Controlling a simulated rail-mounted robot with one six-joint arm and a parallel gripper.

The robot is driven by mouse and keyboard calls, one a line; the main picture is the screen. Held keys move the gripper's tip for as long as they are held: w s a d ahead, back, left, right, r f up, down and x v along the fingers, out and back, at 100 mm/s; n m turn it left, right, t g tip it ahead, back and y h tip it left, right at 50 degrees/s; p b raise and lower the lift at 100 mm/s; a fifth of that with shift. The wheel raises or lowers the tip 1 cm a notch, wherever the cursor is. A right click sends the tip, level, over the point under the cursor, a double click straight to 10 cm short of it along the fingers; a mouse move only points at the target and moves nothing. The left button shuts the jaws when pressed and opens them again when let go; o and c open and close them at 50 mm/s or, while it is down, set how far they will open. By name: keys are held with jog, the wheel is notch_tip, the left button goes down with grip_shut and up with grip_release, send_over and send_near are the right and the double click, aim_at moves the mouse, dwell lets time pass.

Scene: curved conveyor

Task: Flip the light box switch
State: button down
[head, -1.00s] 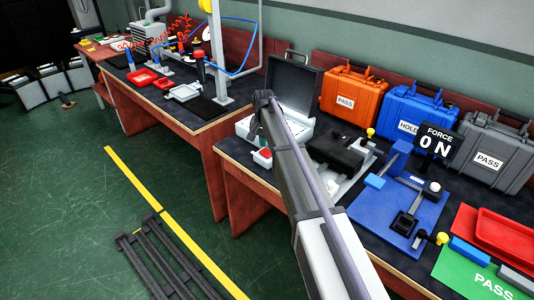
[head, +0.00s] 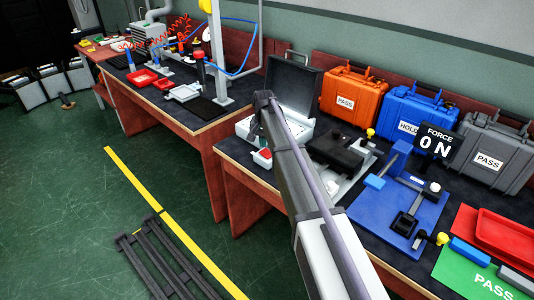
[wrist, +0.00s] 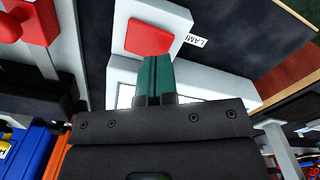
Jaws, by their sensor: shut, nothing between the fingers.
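The red switch (wrist: 150,36) sits on a small white housing beside a label that reads "LAMP", at the top middle of the wrist view. In the head view the red switch (head: 264,154) shows at the bench's front edge, just left of my arm. The light box (head: 242,127) is a pale case with a dark raised lid behind the switch. My gripper (wrist: 155,62) is shut and empty, its teal fingers together. The fingertips overlap the switch's near edge in the wrist view; I cannot tell whether they touch it. In the head view my arm mostly hides the gripper.
A black device (head: 338,152) stands right of my arm. Orange (head: 352,95), blue (head: 408,112) and grey (head: 494,150) cases line the back. The green floor at left is largely open.

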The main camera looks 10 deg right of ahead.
aim_at(264, 151)
jog(key=shift+f+b, duration=1.3)
dwell(0.9)
jog(key=shift+r, duration=0.1)
notch_tip(264, 151, up, 7)
jog(key=p, duration=0.7)
jog(key=shift+r, duration=0.1)
jog(key=s+r+n+p, duration=0.2)
jog(key=s, duration=1.6)
jog(key=s+r+n+p, duration=0.2)
jog(key=s+n+p, duration=0.1)
jog(key=s, duration=1.5)
jog(key=shift+r, duration=0.35)
